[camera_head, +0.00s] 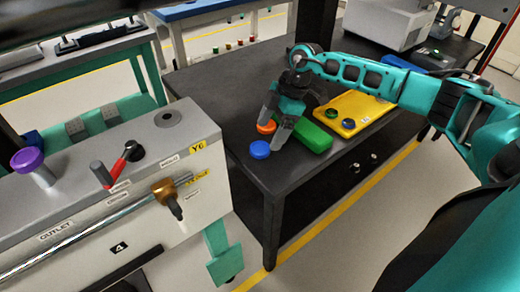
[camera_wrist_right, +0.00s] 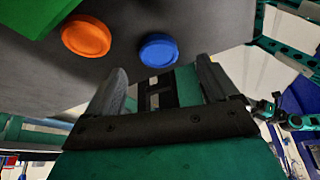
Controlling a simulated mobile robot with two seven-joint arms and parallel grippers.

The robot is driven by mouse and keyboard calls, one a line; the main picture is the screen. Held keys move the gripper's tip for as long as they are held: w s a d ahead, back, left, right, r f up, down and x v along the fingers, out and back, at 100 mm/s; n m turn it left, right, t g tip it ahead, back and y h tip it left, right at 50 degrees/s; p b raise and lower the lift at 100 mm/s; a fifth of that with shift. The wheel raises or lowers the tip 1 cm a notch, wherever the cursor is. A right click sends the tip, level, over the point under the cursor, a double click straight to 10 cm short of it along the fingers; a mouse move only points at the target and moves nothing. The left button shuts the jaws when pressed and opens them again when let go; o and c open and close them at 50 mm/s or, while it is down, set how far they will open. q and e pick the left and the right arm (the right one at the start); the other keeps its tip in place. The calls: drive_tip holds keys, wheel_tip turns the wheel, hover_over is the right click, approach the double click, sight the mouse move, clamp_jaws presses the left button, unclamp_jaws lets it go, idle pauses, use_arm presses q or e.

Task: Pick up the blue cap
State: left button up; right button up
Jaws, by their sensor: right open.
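The blue cap (camera_head: 259,149) is a flat round disc on the dark table, close to its front left corner. My right gripper (camera_head: 275,127) is open and empty, pointing down just behind and beside the blue cap in the head view. In the right wrist view the blue cap (camera_wrist_right: 158,50) lies just beyond the gap between the open fingertips (camera_wrist_right: 161,70), not gripped. An orange cap (camera_head: 266,127) sits beside it, partly behind the fingers; it shows whole in the wrist view (camera_wrist_right: 86,36). My left gripper is not in view.
A green block (camera_head: 312,137) lies right beside the gripper. A yellow tray (camera_head: 352,108) with dark green and dark round pieces is farther right. A grey machine (camera_head: 110,190) with a brass fitting and red-handled valve stands at the left front, beside the table (camera_head: 215,88).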

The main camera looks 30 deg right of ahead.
sight(261, 147)
drive_tip(key=b+x, duration=0.1)
drive_tip(key=x, duration=0.3)
drive_tip(key=shift+w+a+f, duration=0.1)
drive_tip(key=shift+w+f, duration=0.05)
drive_tip(key=shift+f, duration=0.15)
drive_tip(key=shift+c, duration=0.5)
drive_tip(key=c, duration=1)
wheel_tip(261, 147, up, 10)
drive_tip(key=shift+r+p, duration=0.1)
drive_tip(key=shift+p, duration=0.95)
